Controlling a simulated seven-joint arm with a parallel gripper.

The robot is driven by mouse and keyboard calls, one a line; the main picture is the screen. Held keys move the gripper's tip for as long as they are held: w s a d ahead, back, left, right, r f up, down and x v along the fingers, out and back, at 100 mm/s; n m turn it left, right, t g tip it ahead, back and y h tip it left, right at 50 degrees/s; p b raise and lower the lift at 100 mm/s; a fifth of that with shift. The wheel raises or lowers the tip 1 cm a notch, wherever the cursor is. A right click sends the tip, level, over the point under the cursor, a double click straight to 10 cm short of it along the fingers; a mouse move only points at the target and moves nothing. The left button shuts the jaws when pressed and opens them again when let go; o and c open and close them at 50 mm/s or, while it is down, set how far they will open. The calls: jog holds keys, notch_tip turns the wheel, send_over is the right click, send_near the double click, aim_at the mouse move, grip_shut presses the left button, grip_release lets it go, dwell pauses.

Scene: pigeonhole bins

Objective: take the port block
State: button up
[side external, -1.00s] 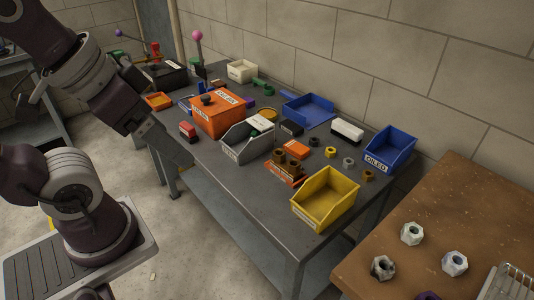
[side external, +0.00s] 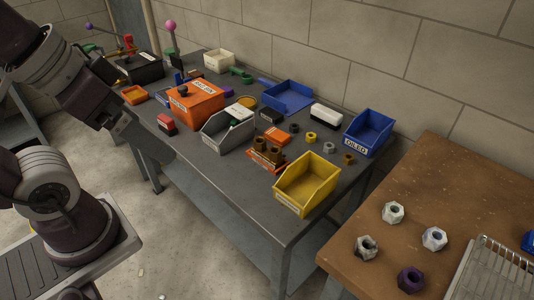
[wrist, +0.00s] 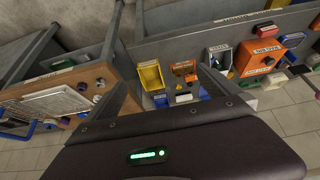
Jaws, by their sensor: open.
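An orange block with upright brown cylinders (side external: 266,157) lies on the grey bench, just left of the yellow bin; it looks like the port block, but its label is too small to read. It also shows in the wrist view (wrist: 184,68), between the yellow bin and the grey bin. My gripper (side external: 152,150) is open and empty, at the bench's near left edge in the side view, well away from that block. In the wrist view its two fingers (wrist: 165,80) stand wide apart, with bench items beyond them.
A yellow bin (side external: 308,188), a grey bin (side external: 221,138) and a lidded orange box (side external: 195,109) crowd around the block. A blue bin (side external: 374,130) stands farther right. Small rings lie behind the block. A brown table (side external: 440,175) with several nuts stands at the right.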

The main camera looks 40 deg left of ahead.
jog(key=n+g, duration=0.1)
jog(key=n, duration=3.5)
send_over(267, 153)
jog(key=s, duration=0.3)
notch_tip(267, 153, down, 23)
jog(key=x, duration=0.7)
jog(key=shift+w+f, duration=0.2)
jog(key=c, duration=1.6)
jog(key=shift+r, duration=0.1)
jog(key=shift+c, duration=0.2)
jog(key=shift+r, duration=0.1)
